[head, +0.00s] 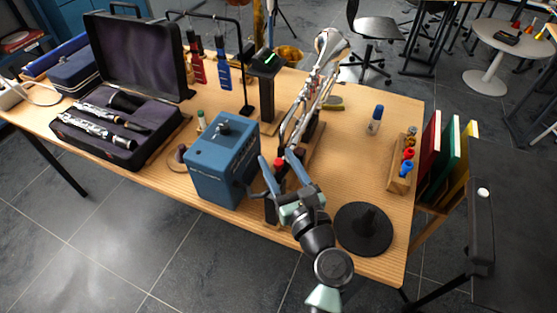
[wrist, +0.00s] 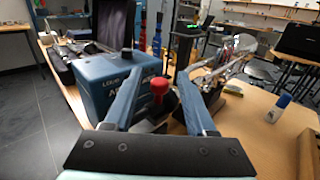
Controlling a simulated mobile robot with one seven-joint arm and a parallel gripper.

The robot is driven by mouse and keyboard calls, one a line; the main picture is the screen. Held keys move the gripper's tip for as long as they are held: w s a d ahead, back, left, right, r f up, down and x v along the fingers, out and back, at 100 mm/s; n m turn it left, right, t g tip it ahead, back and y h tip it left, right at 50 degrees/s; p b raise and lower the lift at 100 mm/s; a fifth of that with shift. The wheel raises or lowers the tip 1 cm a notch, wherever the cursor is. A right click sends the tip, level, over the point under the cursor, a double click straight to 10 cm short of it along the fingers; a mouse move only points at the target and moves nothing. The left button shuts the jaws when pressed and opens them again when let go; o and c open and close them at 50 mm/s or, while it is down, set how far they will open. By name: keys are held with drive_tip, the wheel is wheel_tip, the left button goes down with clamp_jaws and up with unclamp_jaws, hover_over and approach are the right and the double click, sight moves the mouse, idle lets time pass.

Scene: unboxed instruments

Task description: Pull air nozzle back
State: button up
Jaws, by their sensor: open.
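A blue box (head: 222,160) with pale lettering stands near the table's front edge; it also shows at the left in the wrist view (wrist: 105,85). A red round knob (head: 278,163) is just right of the box, on a dark upright part. In the wrist view the red knob (wrist: 160,86) appears between the fingers of my gripper (wrist: 167,72). My gripper (head: 281,170) is open around or just in front of the knob; I cannot tell if it touches. No part is plainly recognisable as an air nozzle; its base area is partly hidden by the fingers.
A silver brass instrument (head: 318,85) on a stand is close behind my gripper. An open case (head: 105,140) with clarinet parts lies left. A black round base (head: 363,230) is right. A blue-capped bottle (head: 375,122) and a wooden rack (head: 402,175) stand farther right, with bare table between.

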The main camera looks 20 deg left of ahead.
drive_tip(key=shift+w+a, duration=0.1)
drive_tip(key=shift+w, duration=0.05)
drive_tip(key=shift+c, duration=0.3)
clamp_jaws()
idle(1.1)
